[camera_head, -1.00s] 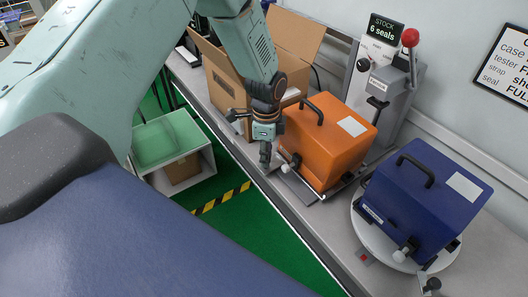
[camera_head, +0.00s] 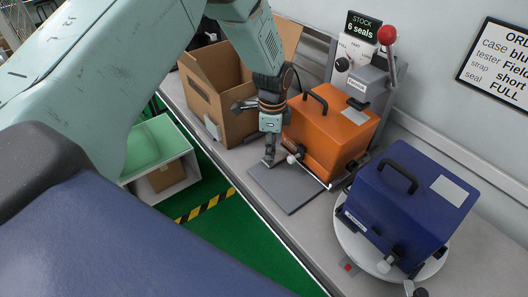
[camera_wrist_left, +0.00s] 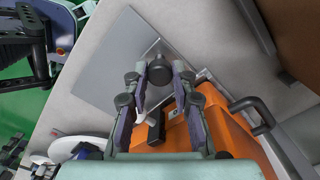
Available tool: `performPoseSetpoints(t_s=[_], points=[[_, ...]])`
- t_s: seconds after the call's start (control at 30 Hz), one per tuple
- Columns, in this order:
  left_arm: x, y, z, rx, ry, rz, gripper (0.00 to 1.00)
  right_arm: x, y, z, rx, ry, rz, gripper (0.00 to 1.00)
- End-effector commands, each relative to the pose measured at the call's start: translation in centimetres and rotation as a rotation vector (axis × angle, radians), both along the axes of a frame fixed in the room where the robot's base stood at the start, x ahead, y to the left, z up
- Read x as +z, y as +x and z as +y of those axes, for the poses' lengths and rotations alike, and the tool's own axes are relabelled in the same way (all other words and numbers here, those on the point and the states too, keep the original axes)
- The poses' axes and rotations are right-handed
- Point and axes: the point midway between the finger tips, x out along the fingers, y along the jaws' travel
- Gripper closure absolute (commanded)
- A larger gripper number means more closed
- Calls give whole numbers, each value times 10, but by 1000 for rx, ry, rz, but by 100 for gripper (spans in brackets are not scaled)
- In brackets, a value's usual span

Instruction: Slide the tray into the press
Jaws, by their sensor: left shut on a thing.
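The orange case (camera_head: 328,135) stands upright on a thin tray, whose bright front rim (camera_head: 316,178) shows below it. Most of the tray is hidden under the case. The grey press (camera_head: 365,80) stands behind the case, with a red-ball lever (camera_head: 387,35). My left gripper (camera_head: 269,160) is at the front left of the case, above a bare grey plate (camera_head: 285,188). In the left wrist view its fingers (camera_wrist_left: 157,78) are closed around a dark round knob (camera_wrist_left: 157,68) beside the orange case (camera_wrist_left: 195,120). What the knob joins is hidden. My right gripper is out of view.
A blue case (camera_head: 405,205) stands on a round white turntable (camera_head: 345,238) at the right. An open cardboard box (camera_head: 215,90) is at the left of the orange case. The bench's front edge runs close to the grey plate. A stock sign (camera_head: 362,27) tops the press.

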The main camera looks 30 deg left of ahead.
Motion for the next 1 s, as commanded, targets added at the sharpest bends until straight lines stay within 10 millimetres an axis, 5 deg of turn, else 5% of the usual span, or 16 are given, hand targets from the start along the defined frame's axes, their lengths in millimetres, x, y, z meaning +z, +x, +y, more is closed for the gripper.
performPoseSetpoints(t_s=[0.33, 0.37, 0.6, 1.0], points=[[1, 5, -2, 2, -2, -8, 100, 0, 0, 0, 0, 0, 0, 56], [1, 5, -2, 2, -2, -9, 73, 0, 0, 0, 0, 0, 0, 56], [1, 6, -2, 2, -2, -7, 53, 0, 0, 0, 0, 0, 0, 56], [7, 6, -2, 2, -2, -6, 51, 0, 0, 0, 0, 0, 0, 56]])
